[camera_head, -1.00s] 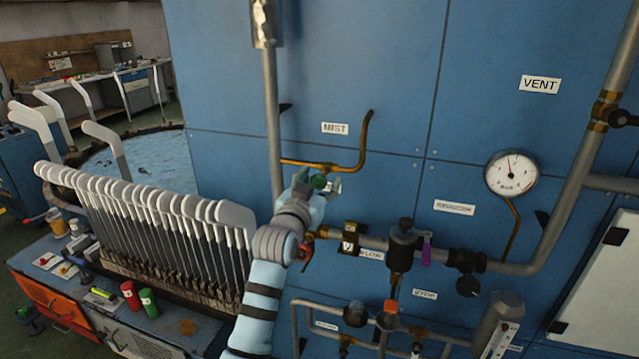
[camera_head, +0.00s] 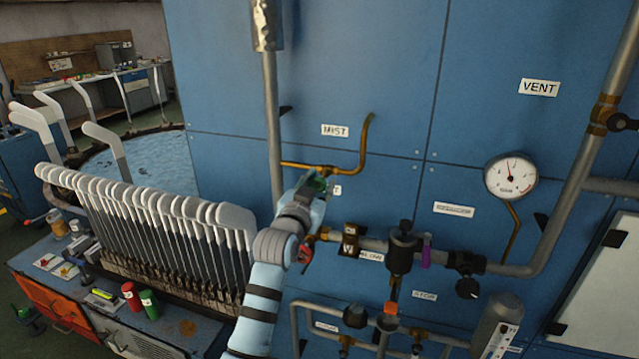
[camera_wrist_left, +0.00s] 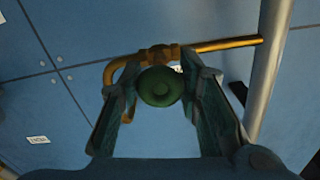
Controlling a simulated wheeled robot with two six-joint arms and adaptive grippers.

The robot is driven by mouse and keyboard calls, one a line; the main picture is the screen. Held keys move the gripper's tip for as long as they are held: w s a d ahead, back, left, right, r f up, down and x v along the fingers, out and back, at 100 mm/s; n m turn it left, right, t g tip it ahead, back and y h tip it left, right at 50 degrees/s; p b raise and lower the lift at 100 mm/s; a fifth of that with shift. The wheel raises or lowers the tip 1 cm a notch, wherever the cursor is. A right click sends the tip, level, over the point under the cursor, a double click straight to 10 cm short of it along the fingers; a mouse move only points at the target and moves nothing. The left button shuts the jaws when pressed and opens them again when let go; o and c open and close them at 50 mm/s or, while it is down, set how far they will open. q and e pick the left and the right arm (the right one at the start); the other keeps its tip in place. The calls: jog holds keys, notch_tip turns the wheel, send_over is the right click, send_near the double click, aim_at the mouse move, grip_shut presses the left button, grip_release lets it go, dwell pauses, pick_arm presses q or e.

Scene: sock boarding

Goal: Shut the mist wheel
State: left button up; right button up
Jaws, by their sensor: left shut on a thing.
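The mist wheel is a small round green handwheel (camera_head: 319,184) on a brass valve and pipe (camera_head: 366,145), below the MIST label (camera_head: 335,130) on the blue panel. My left gripper (camera_head: 322,182) is at the wheel and partly covers it. In the left wrist view, the green wheel (camera_wrist_left: 160,87) sits between the two fingers of my left gripper (camera_wrist_left: 162,82), which is shut on it. The brass pipe passes just behind the fingertips. My right gripper is not in view.
A grey vertical pipe (camera_head: 271,120) runs just left of the gripper. A red lever (camera_head: 306,250) and a valve with pipes (camera_head: 402,245) sit below and to the right. A row of white sock boards (camera_head: 150,205) stands at the left.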

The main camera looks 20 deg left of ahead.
pick_arm(q)
jog(key=m+p, duration=0.2)
jog(key=m, duration=0.2)
jog(key=shift+r, duration=0.15)
jog(key=m+p, duration=0.2)
jog(key=m, duration=0.3)
jog(key=shift+a, duration=0.1)
jog(key=m+p, duration=0.1)
jog(key=m, duration=0.4)
jog(key=shift+m, duration=0.4)
jog(key=m, duration=0.6)
